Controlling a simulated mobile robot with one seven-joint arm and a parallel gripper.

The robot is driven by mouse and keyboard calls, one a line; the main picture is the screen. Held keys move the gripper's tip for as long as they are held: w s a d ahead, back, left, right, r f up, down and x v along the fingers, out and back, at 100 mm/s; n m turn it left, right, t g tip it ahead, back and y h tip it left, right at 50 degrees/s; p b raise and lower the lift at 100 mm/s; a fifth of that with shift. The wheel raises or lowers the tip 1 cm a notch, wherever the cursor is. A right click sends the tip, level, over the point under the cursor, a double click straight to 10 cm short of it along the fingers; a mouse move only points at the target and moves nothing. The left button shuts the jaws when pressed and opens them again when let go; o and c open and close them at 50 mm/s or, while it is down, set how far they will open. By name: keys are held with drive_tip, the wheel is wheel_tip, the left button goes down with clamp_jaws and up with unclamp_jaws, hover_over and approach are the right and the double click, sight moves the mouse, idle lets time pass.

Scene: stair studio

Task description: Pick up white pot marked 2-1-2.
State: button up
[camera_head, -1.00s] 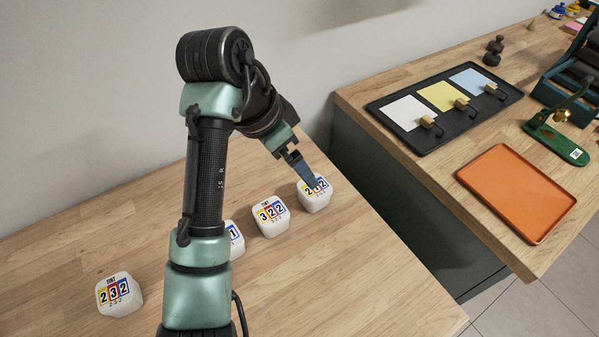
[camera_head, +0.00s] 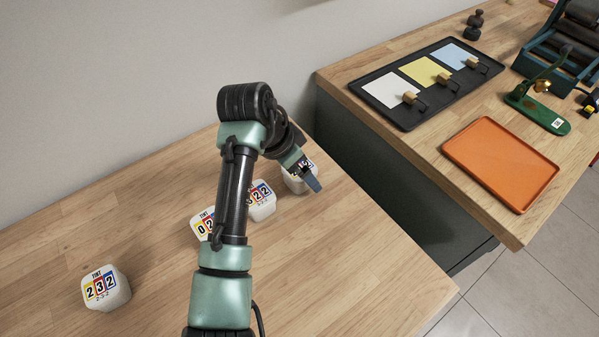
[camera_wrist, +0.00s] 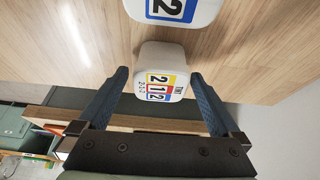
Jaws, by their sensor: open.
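The white pot marked 2-1-2 (camera_wrist: 162,65) stands on the wooden table, between the spread fingers of my gripper (camera_wrist: 160,80) in the wrist view. Its label has yellow, red and blue fields. My gripper is open, and no contact with the pot shows. In the head view the same pot (camera_head: 292,184) is the far right one in the row, partly hidden by my gripper (camera_head: 309,180), whose blue finger crosses its right side.
Beside it stands a white pot marked 3-2-2 (camera_head: 263,209). A partly hidden pot starting with 0 (camera_head: 201,228) and a pot marked 2-3-2 (camera_head: 107,297) stand further left. The second table holds an orange tray (camera_head: 485,177) and a black tray (camera_head: 404,120). The wooden table's front is clear.

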drive_tip(key=shift+f, duration=0.15)
drive_tip(key=shift+c, duration=0.2)
drive_tip(key=c, duration=1.4)
